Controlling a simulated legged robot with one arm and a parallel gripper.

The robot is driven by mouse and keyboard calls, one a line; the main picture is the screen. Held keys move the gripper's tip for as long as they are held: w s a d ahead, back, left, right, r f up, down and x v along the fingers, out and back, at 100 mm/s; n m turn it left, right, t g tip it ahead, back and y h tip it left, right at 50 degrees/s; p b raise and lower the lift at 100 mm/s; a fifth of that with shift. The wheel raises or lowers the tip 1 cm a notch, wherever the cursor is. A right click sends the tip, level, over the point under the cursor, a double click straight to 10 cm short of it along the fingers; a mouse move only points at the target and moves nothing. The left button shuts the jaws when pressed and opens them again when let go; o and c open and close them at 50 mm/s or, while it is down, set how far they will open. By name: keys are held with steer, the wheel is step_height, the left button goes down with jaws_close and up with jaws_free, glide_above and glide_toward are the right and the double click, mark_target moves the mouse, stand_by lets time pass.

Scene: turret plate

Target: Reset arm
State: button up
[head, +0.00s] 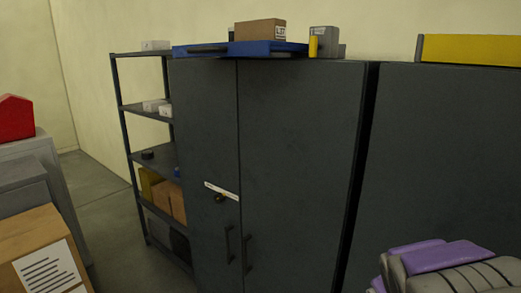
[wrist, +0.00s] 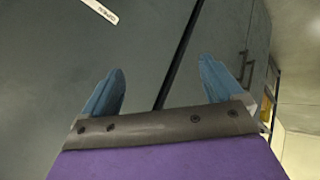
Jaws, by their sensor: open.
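My gripper (wrist: 165,92) shows in the wrist view with its two blue fingers spread apart. Nothing is between them. Beyond the fingers are dark grey cabinet doors, with a gap running between the fingers. In the head view a purple and grey part of my arm shows at the lower right corner; the gripper's fingers are not seen there. The dark cabinet (head: 290,160) stands ahead, its two doors shut, with handles and a white label strip (head: 221,190) on the left door.
A second dark cabinet (head: 450,150) stands to the right. An open shelf rack (head: 150,158) with boxes stands at the left. A blue tray (head: 215,49) and a cardboard box (head: 260,30) sit on the cabinet. Grey units and a brown box (head: 30,240) are at far left; floor (head: 110,220) shows between.

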steer(key=s+a+f+m+g+y+b, duration=0.1)
steer(key=s+a+f+g, duration=0.3)
steer(key=s, duration=0.7)
steer(key=s+a+f+m+g+y+b, duration=0.2)
steer(key=s+a+f+g, duration=0.2)
steer(key=s+a+f, duration=0.4)
steer(key=s+f, duration=0.3)
steer(key=f, duration=0.1)
steer(key=shift+f+g+y+b, duration=0.25)
steer(key=shift+g+y+b, duration=0.05)
steer(key=shift+g+y, duration=0.1)
steer(key=shift+d, duration=0.1)
